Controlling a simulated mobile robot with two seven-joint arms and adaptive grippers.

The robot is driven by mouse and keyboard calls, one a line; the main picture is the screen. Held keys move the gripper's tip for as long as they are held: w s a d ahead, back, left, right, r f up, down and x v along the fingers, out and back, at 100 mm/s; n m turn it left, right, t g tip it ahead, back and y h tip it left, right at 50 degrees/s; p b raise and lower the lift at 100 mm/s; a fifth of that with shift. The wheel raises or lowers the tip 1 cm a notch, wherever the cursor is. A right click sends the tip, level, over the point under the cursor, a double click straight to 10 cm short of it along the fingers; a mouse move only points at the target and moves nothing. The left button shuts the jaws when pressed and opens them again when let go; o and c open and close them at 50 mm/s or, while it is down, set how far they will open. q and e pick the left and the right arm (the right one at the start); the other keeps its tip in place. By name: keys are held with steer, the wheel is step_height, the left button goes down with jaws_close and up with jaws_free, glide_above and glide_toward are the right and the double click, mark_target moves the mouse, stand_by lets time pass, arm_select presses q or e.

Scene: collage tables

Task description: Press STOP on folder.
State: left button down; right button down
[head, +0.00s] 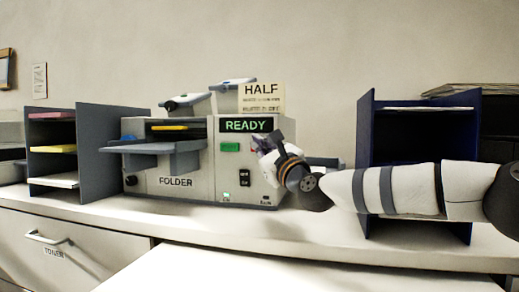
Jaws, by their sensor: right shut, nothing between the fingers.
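The folder (174,182) is a light grey machine labelled FOLDER on the long counter. Its display (247,125) reads READY in green. A green button (230,147) is below the display, and a small dark switch (243,177) sits lower on the same panel. My right gripper (262,150) is shut and empty at the right part of this panel, just right of the green button. It covers the panel there, so no STOP button shows; I cannot tell whether the fingertips touch the panel. My left gripper is not in view.
A sign (262,97) reading HALF stands on top of the folder. Left is a grey sorter (100,150) with coloured paper; right is a dark blue sorter (375,140) behind my right arm. The counter (190,217) is clear in front. A drawer (70,260) labelled TONER is below.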

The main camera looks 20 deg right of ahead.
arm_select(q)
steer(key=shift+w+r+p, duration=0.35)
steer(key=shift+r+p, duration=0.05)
arm_select(e)
steer(key=shift+s+a, duration=0.45)
steer(key=shift+s, duration=0.3)
